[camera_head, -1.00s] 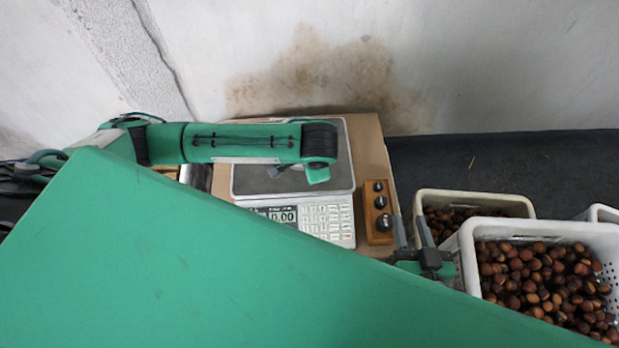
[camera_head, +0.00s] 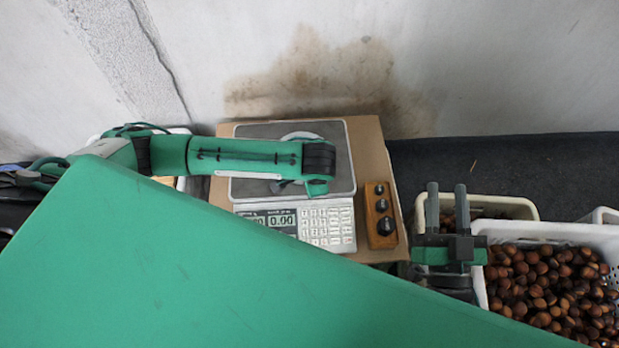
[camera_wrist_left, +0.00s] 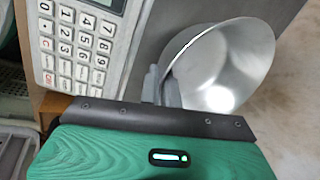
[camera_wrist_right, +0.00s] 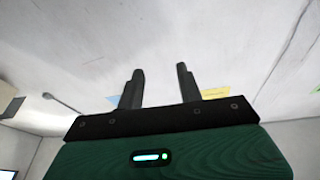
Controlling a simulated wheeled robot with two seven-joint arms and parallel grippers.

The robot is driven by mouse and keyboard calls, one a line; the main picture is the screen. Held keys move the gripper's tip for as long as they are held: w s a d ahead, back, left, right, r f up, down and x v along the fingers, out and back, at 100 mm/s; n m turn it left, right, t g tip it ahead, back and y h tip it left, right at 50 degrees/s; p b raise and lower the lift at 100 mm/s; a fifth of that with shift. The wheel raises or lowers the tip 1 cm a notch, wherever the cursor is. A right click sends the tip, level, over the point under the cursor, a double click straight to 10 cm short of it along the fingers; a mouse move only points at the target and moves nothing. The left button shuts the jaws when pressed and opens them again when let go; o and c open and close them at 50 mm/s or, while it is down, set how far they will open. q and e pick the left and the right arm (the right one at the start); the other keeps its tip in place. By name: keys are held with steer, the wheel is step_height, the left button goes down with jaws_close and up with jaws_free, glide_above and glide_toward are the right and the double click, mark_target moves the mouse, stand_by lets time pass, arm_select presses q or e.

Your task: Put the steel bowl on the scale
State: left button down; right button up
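The steel bowl (camera_wrist_left: 225,65) shows in the left wrist view, tilted in that picture, over the scale's grey plate (camera_wrist_left: 185,15). My left gripper (camera_wrist_left: 162,88) is at its rim, its fingers close together with the rim between them. In the head view my left arm hides most of the bowl; a bit of its rim (camera_head: 300,136) shows above the arm. The scale (camera_head: 328,226) stands on a cardboard box, and its display reads 0.00. I cannot tell whether the bowl touches the plate. My right gripper (camera_head: 447,210) is open and empty, near the crates.
A wooden block with dark weights (camera_head: 381,215) stands right of the scale on the cardboard box (camera_head: 374,150). White crates (camera_head: 505,229) of chestnuts (camera_head: 545,285) stand at the right. A wall (camera_head: 480,70) rises behind. A large green part of mine covers the lower left.

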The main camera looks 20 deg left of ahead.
steer(key=shift+f, duration=0.1)
arm_select(q)
steer(key=c, duration=1.6)
jaws_free()
steer(key=shift+f, duration=0.1)
arm_select(e)
steer(key=shift+f, duration=0.2)
